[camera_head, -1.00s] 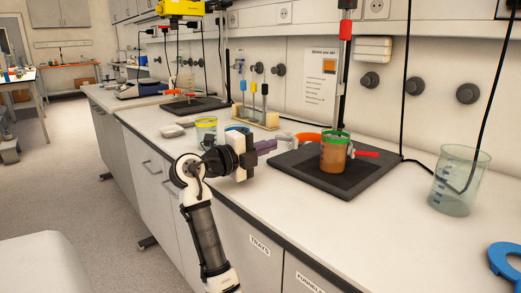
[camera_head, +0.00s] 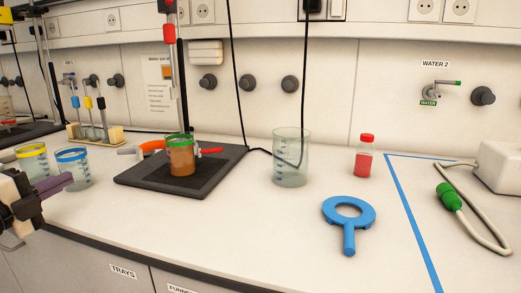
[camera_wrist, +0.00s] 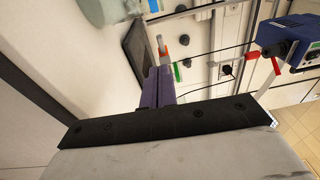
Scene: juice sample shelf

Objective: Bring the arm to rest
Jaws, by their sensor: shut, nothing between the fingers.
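My gripper (camera_head: 62,182) is at the left edge in the head view, over the front of the bench near the blue-ringed beaker (camera_head: 73,168). Its purple fingers are together and hold nothing. In the wrist view my gripper (camera_wrist: 157,84) also shows its fingers shut, pointing up the picture. Most of my arm is out of the head view.
A green-ringed beaker of brown liquid (camera_head: 181,160) stands on a black stand base (camera_head: 133,178). A yellow-ringed beaker (camera_head: 33,162) is near my gripper. An empty beaker (camera_head: 291,160), red-capped bottle (camera_head: 364,158) and blue ring tool (camera_head: 349,228) stand or lie rightward. The front middle bench is clear.

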